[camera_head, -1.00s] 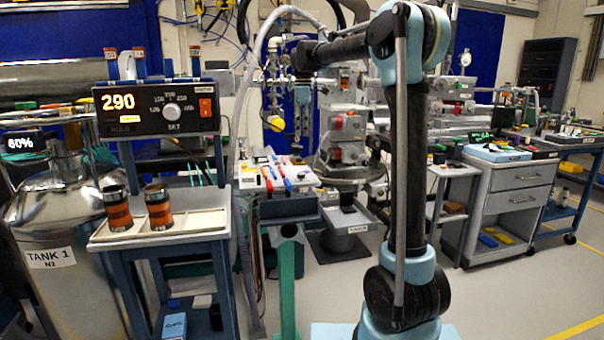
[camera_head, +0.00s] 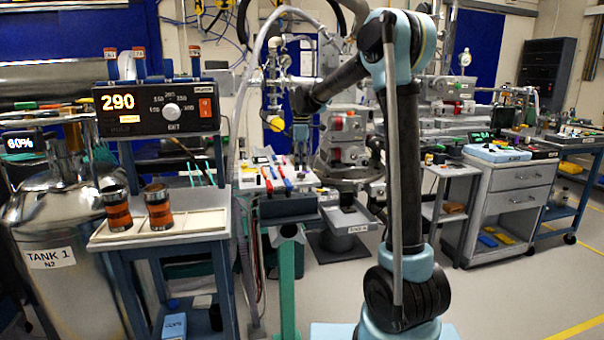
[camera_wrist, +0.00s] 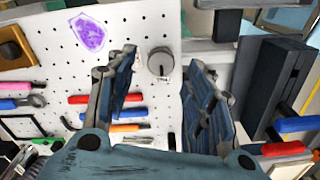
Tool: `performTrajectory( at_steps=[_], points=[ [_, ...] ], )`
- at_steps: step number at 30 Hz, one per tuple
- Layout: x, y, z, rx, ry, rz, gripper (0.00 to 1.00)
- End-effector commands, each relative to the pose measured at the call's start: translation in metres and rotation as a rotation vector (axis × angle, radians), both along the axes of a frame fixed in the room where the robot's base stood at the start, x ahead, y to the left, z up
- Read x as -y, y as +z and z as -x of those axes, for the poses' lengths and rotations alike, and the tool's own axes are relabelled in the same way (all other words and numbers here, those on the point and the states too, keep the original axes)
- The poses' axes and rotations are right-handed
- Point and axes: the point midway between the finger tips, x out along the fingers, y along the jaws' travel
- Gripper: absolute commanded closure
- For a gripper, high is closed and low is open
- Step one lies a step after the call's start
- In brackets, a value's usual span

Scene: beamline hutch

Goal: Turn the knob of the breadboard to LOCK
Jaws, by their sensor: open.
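The breadboard (camera_wrist: 55,80) is a white board with rows of small holes, and it fills much of the wrist view. Its knob (camera_wrist: 161,61) is a round grey dial with a pointer mark and a small label just below it, too small to read. My gripper (camera_wrist: 159,66) is open and empty, with one dark ribbed finger on each side of the knob in the picture. I cannot tell how far the fingertips stand above the board. In the head view, my gripper (camera_head: 301,150) hangs pointing down over the breadboard (camera_head: 248,180), and the knob is not clear there.
Red, orange and blue-handled tools (camera_wrist: 118,113) lie on the board near the left finger. A purple patch (camera_wrist: 88,32) and a brass-coloured block (camera_wrist: 14,48) are farther left. A dark box-shaped part (camera_wrist: 278,85) stands right of the right finger. A control box (camera_head: 158,107) reads 290.

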Motion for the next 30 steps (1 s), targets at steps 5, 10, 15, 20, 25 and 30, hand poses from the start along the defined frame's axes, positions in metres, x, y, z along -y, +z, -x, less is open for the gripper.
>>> performTrajectory(
  at_steps=[5, 10, 15, 20, 25, 30],
  points=[
    [0.0, -0.023, 0.0, 0.0, 0.0, 0.0, 0.52],
    [0.0, -0.035, 0.0, 0.0, 0.0, 0.0, 0.52],
    [0.0, -0.037, 0.0, 0.0, 0.0, 0.0, 0.52],
    [0.0, -0.037, 0.0, 0.0, 0.0, 0.0, 0.52],
    [0.0, -0.037, 0.0, 0.0, 0.0, 0.0, 0.9],
    [0.0, -0.037, 0.0, 0.0, -0.001, 0.0, 0.96]
  ],
)
